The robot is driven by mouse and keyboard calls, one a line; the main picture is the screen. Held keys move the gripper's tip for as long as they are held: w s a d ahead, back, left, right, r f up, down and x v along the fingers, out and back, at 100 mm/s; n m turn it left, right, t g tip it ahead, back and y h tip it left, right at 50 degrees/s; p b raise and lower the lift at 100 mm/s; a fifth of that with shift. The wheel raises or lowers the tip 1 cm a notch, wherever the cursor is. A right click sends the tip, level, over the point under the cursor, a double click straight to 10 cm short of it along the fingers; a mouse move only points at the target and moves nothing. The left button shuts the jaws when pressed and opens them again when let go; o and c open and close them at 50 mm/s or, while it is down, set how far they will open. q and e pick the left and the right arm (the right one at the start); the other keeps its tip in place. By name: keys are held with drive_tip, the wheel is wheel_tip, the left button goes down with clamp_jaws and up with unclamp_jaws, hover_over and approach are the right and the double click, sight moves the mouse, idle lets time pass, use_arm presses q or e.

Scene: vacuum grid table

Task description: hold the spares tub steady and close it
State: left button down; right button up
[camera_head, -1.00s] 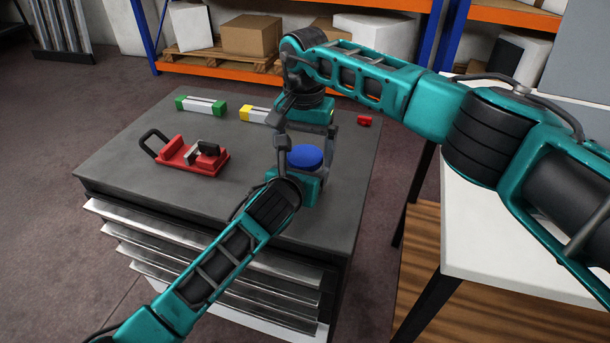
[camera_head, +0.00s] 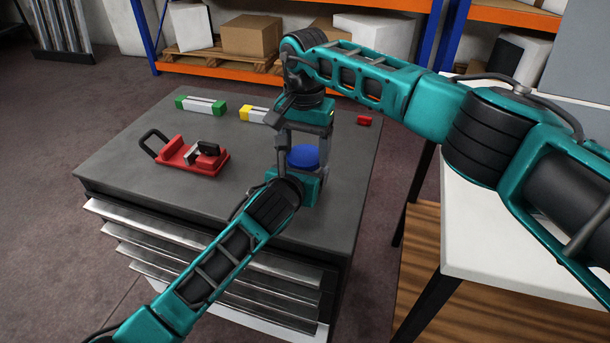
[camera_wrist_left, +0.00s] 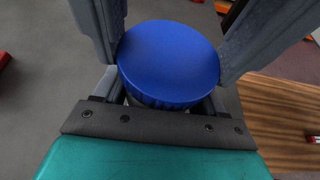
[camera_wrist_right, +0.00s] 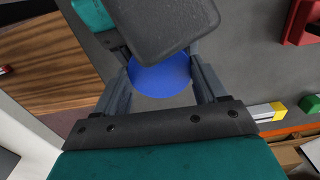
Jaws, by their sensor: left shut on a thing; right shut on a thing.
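The spares tub shows mostly as its round blue lid (camera_head: 305,157), upright near the table's right side. The lid also shows in the left wrist view (camera_wrist_left: 168,62) and, partly covered by a dark block, in the right wrist view (camera_wrist_right: 160,76). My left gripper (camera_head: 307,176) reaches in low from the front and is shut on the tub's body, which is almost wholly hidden. My right gripper (camera_head: 303,150) points down from above, shut on the lid with a finger on either side. I cannot tell how tightly the lid sits.
A red clamp-like fixture (camera_head: 190,160) with a black handle lies on the grey table (camera_head: 130,192) to the left. A green-ended block (camera_head: 200,105), a yellow-ended block (camera_head: 255,115) and a small red piece (camera_head: 364,120) lie along the back. The table's left front is clear.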

drive_tip(key=m, duration=0.6)
drive_tip(key=o, duration=1.2)
drive_tip(key=shift+c, duration=0.2)
drive_tip(key=shift+r, duration=2.3)
drive_tip(key=shift+r+n, duration=1.1)
drive_tip(key=shift+r, duration=0.65)
drive_tip(key=shift+c, duration=0.3)
